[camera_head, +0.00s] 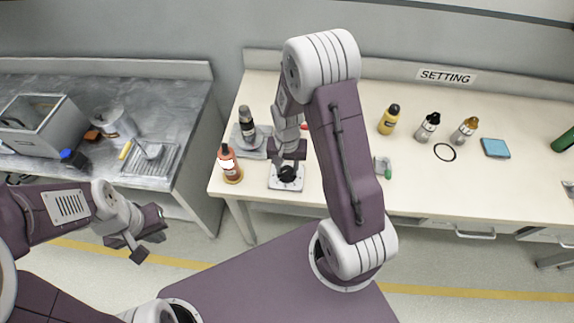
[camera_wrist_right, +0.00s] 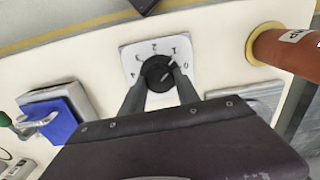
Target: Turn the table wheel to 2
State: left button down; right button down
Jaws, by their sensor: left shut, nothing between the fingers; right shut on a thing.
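The table wheel is a black knob (camera_head: 287,174) on a white square plate (camera_head: 286,184) near the front left of the cream table. In the right wrist view the knob (camera_wrist_right: 158,73) sits on the plate (camera_wrist_right: 130,52), with small digits in an arc along its far side. A pale mark on the knob slants to the upper right, towards the right-hand digits; I cannot tell the exact setting. My right gripper (camera_head: 288,160) is above the plate, its fingers (camera_wrist_right: 157,82) shut on the knob from both sides. My left gripper (camera_head: 146,243) is shut and empty, low in front of the grey bench.
An orange bottle (camera_head: 230,165) stands just left of the plate, and a dark bottle (camera_head: 246,124) on a grey base behind it. A green-handled thing (camera_head: 383,168) lies to the right. A SETTING sign (camera_head: 446,76) is at the back. The table's front right is mostly clear.

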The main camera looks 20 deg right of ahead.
aim_at(287, 170)
jog(key=n+p, duration=0.1)
jog(key=n, duration=0.4)
jog(key=shift+r+n+p, duration=0.1)
jog(key=shift+n+p, duration=0.2)
jog(key=shift+w+n+p, duration=0.1)
jog(key=shift+n+p, duration=0.35)
jog(key=shift+n, duration=1.75)
jog(key=c, duration=0.9)
grip_release()
notch_tip(287, 170, up, 9)
